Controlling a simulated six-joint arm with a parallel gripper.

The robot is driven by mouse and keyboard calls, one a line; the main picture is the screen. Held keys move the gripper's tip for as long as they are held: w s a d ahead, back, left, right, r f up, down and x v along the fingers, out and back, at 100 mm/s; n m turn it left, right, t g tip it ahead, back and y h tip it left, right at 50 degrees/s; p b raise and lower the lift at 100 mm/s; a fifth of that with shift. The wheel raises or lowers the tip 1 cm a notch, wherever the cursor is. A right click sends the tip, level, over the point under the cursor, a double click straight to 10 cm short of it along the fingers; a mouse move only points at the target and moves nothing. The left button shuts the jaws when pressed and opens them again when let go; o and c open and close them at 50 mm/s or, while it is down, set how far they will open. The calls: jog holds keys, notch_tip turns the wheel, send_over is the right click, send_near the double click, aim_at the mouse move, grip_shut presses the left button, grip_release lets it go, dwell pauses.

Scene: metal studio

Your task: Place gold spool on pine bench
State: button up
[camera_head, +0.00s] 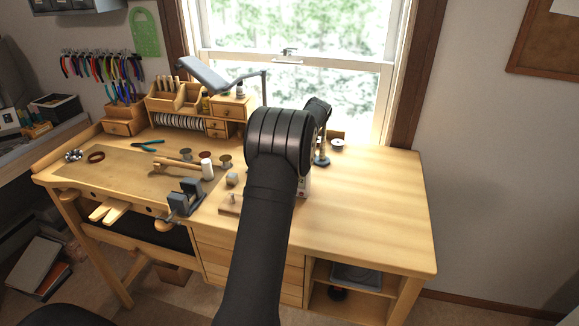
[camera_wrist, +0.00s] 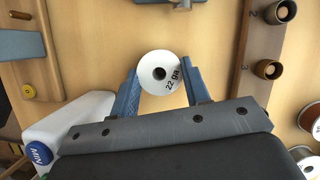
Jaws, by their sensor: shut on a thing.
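A spool with a round white end label reading "22 ga" (camera_wrist: 152,72) sits between the two blue fingers of my gripper (camera_wrist: 158,76) in the wrist view. The fingers are shut on its sides. Only its end face shows, so I cannot tell its wire colour, nor whether it touches the wood below. The pine bench (camera_head: 375,215) stands under the window in the head view, its right part wide and bare. My arm hides most of the gripper in the head view.
Other spools (camera_wrist: 309,118) (camera_wrist: 304,157) lie at the right edge of the wrist view. A white bottle with a blue cap (camera_wrist: 68,122) is left of the gripper. A small vise (camera_head: 187,195) and a wooden drawer organiser (camera_head: 232,107) stand on the bench's left half.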

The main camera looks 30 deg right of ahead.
jog(key=shift+f, duration=0.2)
jog(key=o, duration=1)
jog(key=shift+c, duration=0.2)
jog(key=shift+r, duration=0.15)
jog(key=v, duration=1.2)
jog(key=shift+a, duration=0.1)
